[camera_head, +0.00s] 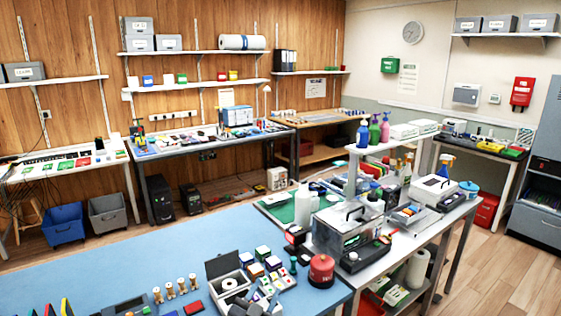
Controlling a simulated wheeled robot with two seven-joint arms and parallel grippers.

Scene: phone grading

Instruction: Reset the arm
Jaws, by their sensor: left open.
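My left gripper (251,303) shows only in small part at the bottom edge, low over the blue-topped table (90,262). Its jaws are apart and I see nothing held between them. Most of my left arm is out of the picture. My right gripper is not in view.
A red round container (321,270) and several small wooden-handled stamps (170,289) stand on the table. A crowded bench with a clear-sided machine (345,228) adjoins at the right. Wooden floor (500,262) is free at the right.

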